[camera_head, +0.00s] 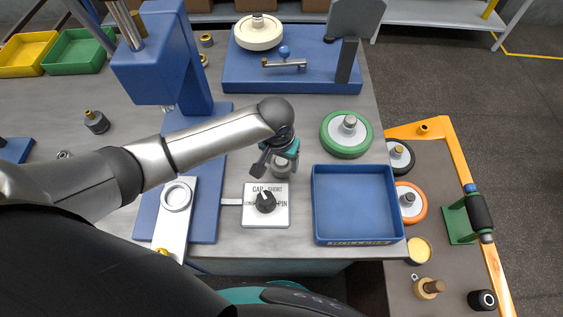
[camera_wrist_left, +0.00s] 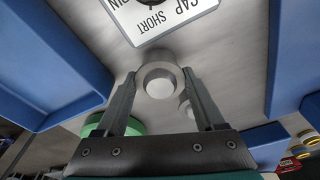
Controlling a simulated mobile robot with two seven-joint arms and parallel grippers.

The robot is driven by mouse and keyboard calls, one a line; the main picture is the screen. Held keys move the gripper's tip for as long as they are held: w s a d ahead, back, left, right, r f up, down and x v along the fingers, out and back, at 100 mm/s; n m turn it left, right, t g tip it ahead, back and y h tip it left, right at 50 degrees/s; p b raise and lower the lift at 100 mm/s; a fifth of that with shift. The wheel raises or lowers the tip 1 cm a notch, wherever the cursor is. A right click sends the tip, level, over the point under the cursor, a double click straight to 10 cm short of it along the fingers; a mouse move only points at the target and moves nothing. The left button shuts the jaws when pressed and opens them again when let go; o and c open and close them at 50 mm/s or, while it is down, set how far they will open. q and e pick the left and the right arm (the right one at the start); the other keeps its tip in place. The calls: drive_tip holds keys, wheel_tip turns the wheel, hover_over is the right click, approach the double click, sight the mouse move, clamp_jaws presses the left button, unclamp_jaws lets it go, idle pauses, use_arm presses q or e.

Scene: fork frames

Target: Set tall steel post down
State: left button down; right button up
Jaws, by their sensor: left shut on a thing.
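The tall steel post (camera_head: 281,170) is a grey metal cylinder seen almost end-on under my left gripper (camera_head: 277,158), between the green wheel and the selector plate. In the left wrist view the round end of the post (camera_wrist_left: 160,84) lies between the two fingers of my left gripper (camera_wrist_left: 158,88). That gripper is shut on the post. The gripper and wrist hide part of the post in the head view. I cannot tell whether its lower end touches the bench. My right gripper is not in view.
A white selector plate (camera_head: 279,216) with a black knob lies just in front. A blue tray (camera_head: 318,205), empty, is to the right. A green wheel (camera_head: 346,151) lies behind the tray. A blue press (camera_head: 150,70) stands left. The grey bench (camera_head: 300,120) is bare behind the gripper.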

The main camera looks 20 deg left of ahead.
sight(279, 167)
use_arm(q)
drive_tip(key=shift+w+f, duration=0.1)
drive_tip(key=shift+f, duration=0.25)
unclamp_jaws()
drive_tip(key=shift+f, duration=0.15)
wheel_tip(279, 167, up, 12)
drive_tip(key=s+p, duration=0.2)
drive_tip(key=shift+p, duration=0.35)
drive_tip(key=shift+a, duration=0.1)
